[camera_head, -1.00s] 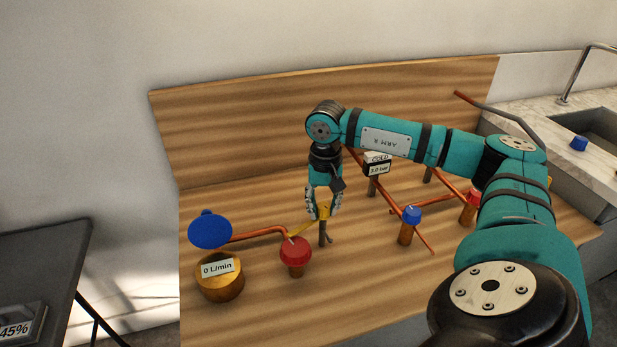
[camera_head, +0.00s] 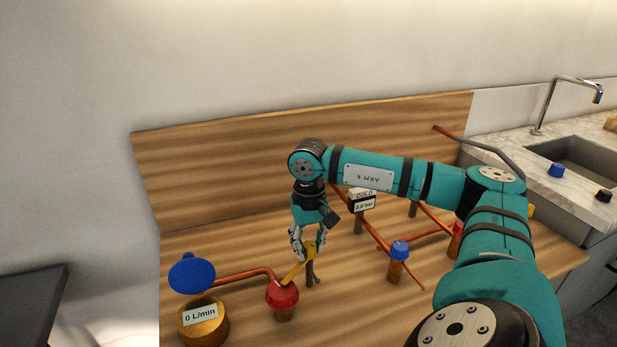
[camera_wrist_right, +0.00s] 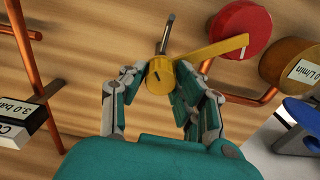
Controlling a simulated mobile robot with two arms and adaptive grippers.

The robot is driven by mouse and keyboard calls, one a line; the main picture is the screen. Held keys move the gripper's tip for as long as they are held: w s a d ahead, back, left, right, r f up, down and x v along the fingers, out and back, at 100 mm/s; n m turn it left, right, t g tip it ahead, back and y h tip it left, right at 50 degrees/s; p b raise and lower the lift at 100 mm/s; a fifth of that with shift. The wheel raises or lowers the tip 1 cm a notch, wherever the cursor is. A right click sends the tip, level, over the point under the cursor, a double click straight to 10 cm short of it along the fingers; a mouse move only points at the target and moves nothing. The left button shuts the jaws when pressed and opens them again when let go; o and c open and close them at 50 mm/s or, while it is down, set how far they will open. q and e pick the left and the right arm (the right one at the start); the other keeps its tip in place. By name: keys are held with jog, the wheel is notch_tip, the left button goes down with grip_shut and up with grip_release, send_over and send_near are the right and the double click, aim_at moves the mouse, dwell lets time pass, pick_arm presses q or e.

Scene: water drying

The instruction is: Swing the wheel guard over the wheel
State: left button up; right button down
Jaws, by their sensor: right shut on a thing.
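The wheel guard (camera_head: 293,272) is a yellow bar with a round hub on a grey post (camera_head: 311,272). The red wheel (camera_head: 282,295) sits on a brass valve body at the front of the wooden board. The bar's free end overlaps the red wheel's upper part in the head view. In the right wrist view, the bar (camera_wrist_right: 215,50) reaches across part of the red wheel (camera_wrist_right: 238,25). My right gripper (camera_head: 308,252) is shut on the guard at its hub end, and its fingers flank the hub (camera_wrist_right: 160,76). My left gripper is not in view.
A brass meter (camera_head: 203,322) with a raised blue lid (camera_head: 191,273) stands left of the wheel. Copper pipes, a blue-topped valve (camera_head: 398,258) and a "COLD" gauge (camera_head: 363,200) are to the right. A sink (camera_head: 590,160) is at the far right.

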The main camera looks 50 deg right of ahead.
jog(key=c, duration=1)
grip_release()
jog(key=shift+r, duration=0.1)
notch_tip(320, 180, up, 12)
jog(key=shift+f, duration=0.1)
